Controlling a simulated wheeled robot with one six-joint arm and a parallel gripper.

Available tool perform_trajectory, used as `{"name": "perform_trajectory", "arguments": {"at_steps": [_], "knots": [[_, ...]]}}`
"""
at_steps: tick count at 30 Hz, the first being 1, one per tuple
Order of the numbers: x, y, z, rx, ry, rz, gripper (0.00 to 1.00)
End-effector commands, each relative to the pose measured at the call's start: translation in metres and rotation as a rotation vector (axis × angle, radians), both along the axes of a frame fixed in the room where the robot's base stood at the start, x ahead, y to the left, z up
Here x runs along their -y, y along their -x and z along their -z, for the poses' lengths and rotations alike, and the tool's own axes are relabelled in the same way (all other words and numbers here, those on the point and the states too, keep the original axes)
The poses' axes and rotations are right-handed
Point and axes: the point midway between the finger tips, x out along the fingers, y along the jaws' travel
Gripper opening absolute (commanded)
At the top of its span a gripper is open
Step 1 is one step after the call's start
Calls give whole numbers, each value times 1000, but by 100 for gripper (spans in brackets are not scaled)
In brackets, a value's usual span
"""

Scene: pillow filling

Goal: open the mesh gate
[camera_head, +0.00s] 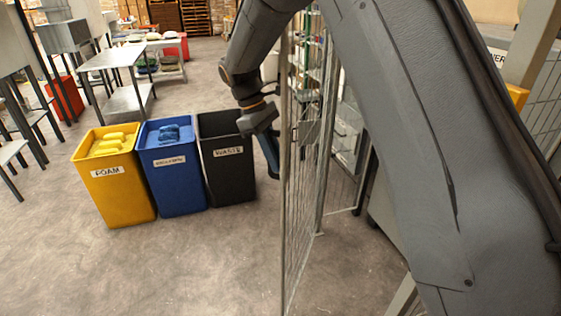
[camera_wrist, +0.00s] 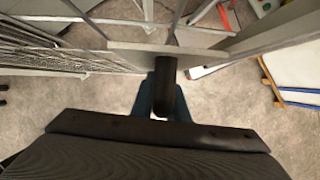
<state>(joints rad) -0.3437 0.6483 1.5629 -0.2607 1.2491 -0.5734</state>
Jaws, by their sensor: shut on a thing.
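The mesh gate (camera_head: 301,190) is a tall grey wire panel in a metal frame, seen nearly edge-on right of the middle in the head view. In the wrist view its bars and a flat plate (camera_wrist: 205,54) cross the top. A dark upright handle (camera_wrist: 163,88) sticks out from that plate. My gripper (camera_head: 270,152) is at the gate's left side. In the wrist view its blue-grey fingers (camera_wrist: 164,108) are shut around the handle. The handle is hidden in the head view, and the fingertips are partly hidden by the handle in the wrist view.
A yellow foam bin (camera_head: 118,192), a blue bin (camera_head: 176,180) and a black waste bin (camera_head: 228,170) stand left of the gate. The floor in front of them is clear. Tables (camera_head: 112,58) stand farther back. My arm covers much of the right side.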

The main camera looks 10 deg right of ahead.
Motion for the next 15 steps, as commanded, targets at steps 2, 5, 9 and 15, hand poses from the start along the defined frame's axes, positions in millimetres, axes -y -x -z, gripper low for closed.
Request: {"name": "perform_trajectory", "arguments": {"at_steps": [2, 5, 9, 15], "knots": [[-1, 0, 0, -2, -1, 0, 0], [-2, 1, 0, -1, -1, -1, 0], [-2, 1, 0, -3, -2, -2, 0], [-1, 1, 0, -1, -1, -1, 32]]}}
